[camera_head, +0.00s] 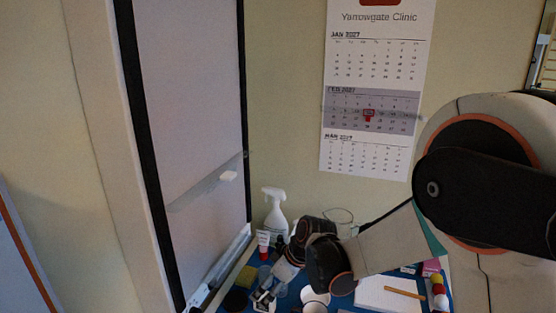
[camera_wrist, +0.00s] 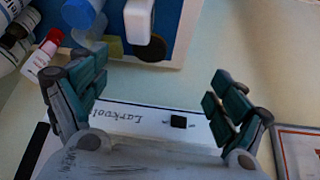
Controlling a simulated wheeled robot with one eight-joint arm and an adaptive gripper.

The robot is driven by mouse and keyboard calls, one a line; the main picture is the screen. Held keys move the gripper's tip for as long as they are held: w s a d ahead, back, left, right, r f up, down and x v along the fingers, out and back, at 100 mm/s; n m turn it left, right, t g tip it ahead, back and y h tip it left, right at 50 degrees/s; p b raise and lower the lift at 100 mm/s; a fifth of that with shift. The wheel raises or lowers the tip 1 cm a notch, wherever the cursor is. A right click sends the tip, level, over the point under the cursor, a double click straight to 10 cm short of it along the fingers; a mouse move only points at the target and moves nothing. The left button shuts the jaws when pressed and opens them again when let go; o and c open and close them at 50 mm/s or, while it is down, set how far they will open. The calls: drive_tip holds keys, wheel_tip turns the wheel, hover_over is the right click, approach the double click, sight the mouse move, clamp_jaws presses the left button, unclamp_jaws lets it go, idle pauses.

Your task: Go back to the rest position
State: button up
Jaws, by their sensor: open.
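My gripper (camera_wrist: 160,92) is open in the wrist view, its two teal-padded fingers spread wide with nothing held between them. In the head view my arm reaches in from the right, and my gripper (camera_head: 268,288) is low in the middle, pointing down and left over the blue table (camera_head: 340,304). It is among small items there, and its fingertips are hard to make out. A white strip with dark lettering (camera_wrist: 135,122) shows beyond and between the fingers in the wrist view.
A white spray bottle (camera_head: 275,212) and a red-capped tube (camera_head: 263,243) stand close to my gripper. A yellow-green sponge (camera_head: 236,299) lies left of it. A framed whiteboard (camera_head: 190,110) rises at left. A calendar (camera_head: 375,90) hangs behind. Open space is above the table.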

drive_tip(key=s+d+r+m+t+h, duration=0.1)
drive_tip(key=s+d+r+m, duration=0.25)
drive_tip(key=d+r, duration=0.35)
drive_tip(key=s+d+r+m+t+h, duration=0.1)
drive_tip(key=s+d+r+m+h, duration=0.1)
drive_tip(key=s+d+r+m, duration=0.2)
drive_tip(key=s+d+r+m+t+h, duration=0.2)
drive_tip(key=s+d+r+m, duration=0.2)
drive_tip(key=s+d, duration=0.7)
drive_tip(key=s+m, duration=0.1)
drive_tip(key=s, duration=0.3)
drive_tip(key=shift+s, duration=0.25)
drive_tip(key=shift+r, duration=0.1)
